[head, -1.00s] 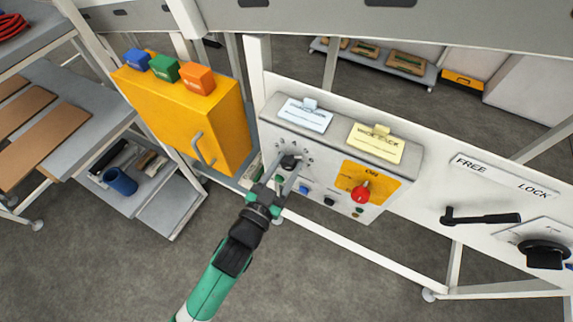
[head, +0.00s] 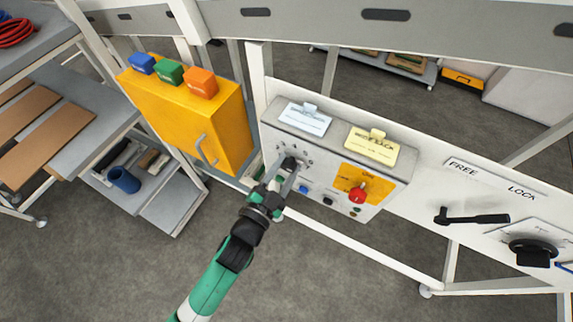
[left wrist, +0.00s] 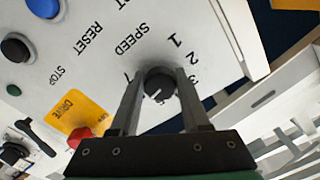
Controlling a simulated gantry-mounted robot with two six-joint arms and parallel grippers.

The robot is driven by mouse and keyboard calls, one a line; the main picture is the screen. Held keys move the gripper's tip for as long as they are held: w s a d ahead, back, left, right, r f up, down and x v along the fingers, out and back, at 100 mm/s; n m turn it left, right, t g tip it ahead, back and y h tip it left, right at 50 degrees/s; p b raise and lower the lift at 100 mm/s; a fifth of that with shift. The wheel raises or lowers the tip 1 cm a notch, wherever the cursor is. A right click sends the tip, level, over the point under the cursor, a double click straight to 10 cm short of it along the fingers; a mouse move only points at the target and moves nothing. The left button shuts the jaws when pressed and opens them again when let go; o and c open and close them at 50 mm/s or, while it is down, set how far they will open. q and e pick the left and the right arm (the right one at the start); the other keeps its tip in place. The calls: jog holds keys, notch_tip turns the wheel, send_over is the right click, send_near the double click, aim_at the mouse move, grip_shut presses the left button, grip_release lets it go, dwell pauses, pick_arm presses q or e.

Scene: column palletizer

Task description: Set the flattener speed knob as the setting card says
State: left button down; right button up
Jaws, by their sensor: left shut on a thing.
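The black speed knob (head: 289,162) is on the upper left of the control panel's front face. In the left wrist view the knob (left wrist: 159,84) carries a light pointer line, and SPEED and the digits 1 and 2 are printed near it. My left gripper (head: 284,176) is shut on the knob, with one finger (left wrist: 130,102) on each side of it. A white card (head: 305,118) and a yellow card (head: 372,147) lie on the panel's top; their writing is too small to read surely. My right gripper is out of view.
A red knob (head: 357,193) on a yellow plate and blue, black and green buttons are beside and below the speed knob. A yellow cabinet (head: 175,120) stands left of the panel. A black FREE/LOCK lever (head: 475,217) is to the right.

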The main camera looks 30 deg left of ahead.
pick_arm(q)
jog(key=shift+c, duration=1.9)
grip_release()
jog(key=shift+s, duration=0.15)
jog(key=s+b, duration=0.1)
jog(key=s, duration=1)
jog(key=shift+s+a, duration=0.2)
jog(key=shift+a, duration=0.1)
